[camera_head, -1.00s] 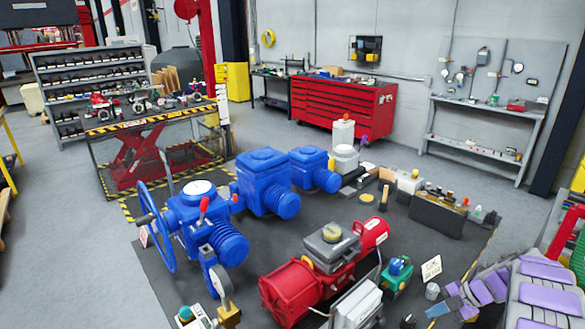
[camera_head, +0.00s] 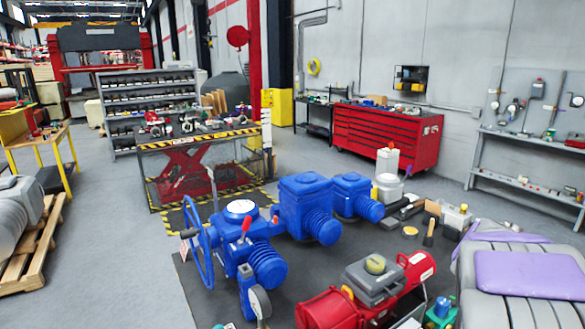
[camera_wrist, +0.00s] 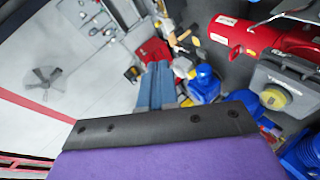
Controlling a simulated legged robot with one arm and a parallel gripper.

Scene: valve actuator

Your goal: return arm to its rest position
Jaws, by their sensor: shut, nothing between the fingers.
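My gripper (camera_wrist: 157,86) shows in the wrist view as two bluish fingers side by side beyond a black bar and a purple pad of my own arm. It is shut and empty, apart from the objects around it. In the head view my grey and purple arm fills the lower right corner, and the fingertips cannot be made out there. The blue valve actuator (camera_head: 305,208) with its handwheel (camera_head: 198,245) stands on the dark mat, left of my arm. Blue parts (camera_wrist: 203,82) also show in the wrist view.
A red actuator with a grey box (camera_head: 372,280) stands on the mat, close left of my arm and partly cut off. A red tool chest (camera_head: 387,137), a lift table (camera_head: 200,142) and a wall bench (camera_head: 530,180) stand behind.

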